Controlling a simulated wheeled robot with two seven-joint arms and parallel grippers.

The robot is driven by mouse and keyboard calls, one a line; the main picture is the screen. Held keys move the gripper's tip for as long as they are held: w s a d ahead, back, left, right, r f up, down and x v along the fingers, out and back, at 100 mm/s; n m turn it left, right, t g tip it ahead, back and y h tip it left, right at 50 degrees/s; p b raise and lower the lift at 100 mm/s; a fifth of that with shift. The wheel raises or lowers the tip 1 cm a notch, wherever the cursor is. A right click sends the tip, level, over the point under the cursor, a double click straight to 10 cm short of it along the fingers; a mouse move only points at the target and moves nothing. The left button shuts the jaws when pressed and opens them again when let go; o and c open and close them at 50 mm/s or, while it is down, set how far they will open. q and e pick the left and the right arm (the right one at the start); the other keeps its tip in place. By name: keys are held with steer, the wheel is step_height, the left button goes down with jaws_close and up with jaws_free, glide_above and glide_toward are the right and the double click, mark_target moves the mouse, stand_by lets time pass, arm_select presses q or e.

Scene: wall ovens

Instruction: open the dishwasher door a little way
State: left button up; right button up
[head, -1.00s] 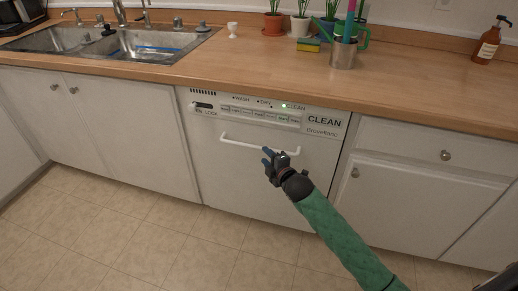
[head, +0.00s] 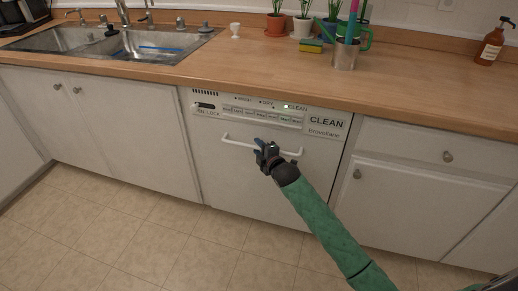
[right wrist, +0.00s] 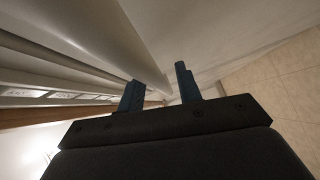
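The white dishwasher door (head: 230,181) looks shut, flush with the cabinets, below the control panel marked CLEAN. Its white bar handle (head: 237,143) crosses the upper part of the door. My right gripper (head: 262,144) is at the middle of the handle and covers part of it. In the right wrist view, the right gripper (right wrist: 160,88) has its two dark fingers apart. The pale handle bar (right wrist: 125,38) runs toward the gap between them. I cannot tell whether the fingers touch it. My left gripper is not in view.
The wooden counter (head: 220,67) overhangs the dishwasher, with a sink (head: 75,40) at the left. White cabinets stand on both sides. The tiled floor (head: 150,235) in front is clear.

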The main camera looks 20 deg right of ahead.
jaws_close()
steer(key=s+a+f, duration=0.2)
steer(key=s+a, duration=0.2)
steer(key=s, duration=0.3)
steer(key=s+a+f+n+t+b, duration=0.1)
steer(key=s+a+f, duration=0.2)
steer(key=s+a, duration=0.2)
steer(key=shift+s+a+f+n+t, duration=0.15)
steer(key=shift+s+f+n+t, duration=0.15)
steer(key=shift+s, duration=0.6)
steer(key=shift+o, duration=0.7)
jaws_free()
